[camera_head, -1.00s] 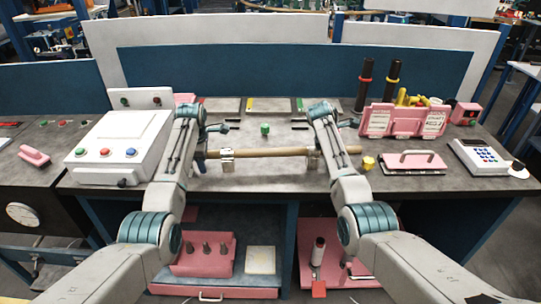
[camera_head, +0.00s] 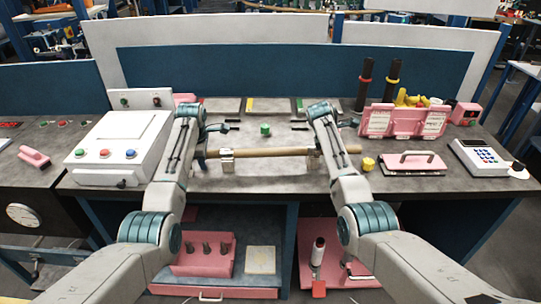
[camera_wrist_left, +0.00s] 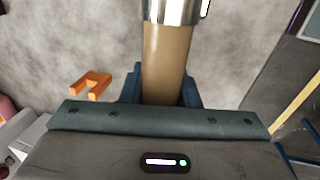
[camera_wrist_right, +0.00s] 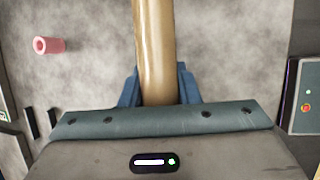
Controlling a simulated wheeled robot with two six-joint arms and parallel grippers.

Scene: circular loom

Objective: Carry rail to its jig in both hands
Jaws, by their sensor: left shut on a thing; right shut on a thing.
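The rail (camera_head: 270,153) is a tan rod, lying level across the middle of the bench from left to right in the head view. My left gripper (camera_head: 203,153) is shut on its left part; in the left wrist view the rail (camera_wrist_left: 165,60) runs between the blue fingers. My right gripper (camera_head: 338,151) is shut on its right part; the rail (camera_wrist_right: 154,50) also runs between the fingers there. A shiny metal piece (camera_head: 227,161) meets the rail near my left gripper, and another is near the right. I cannot tell whether these are collars or jig supports.
A white console (camera_head: 117,140) stands at left. A pink handled plate (camera_head: 412,163), a pink rack (camera_head: 403,121) and a keypad box (camera_head: 486,157) stand at right. A green knob (camera_head: 265,130) is behind the rail, and a yellow piece (camera_head: 368,164) is near its right end.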

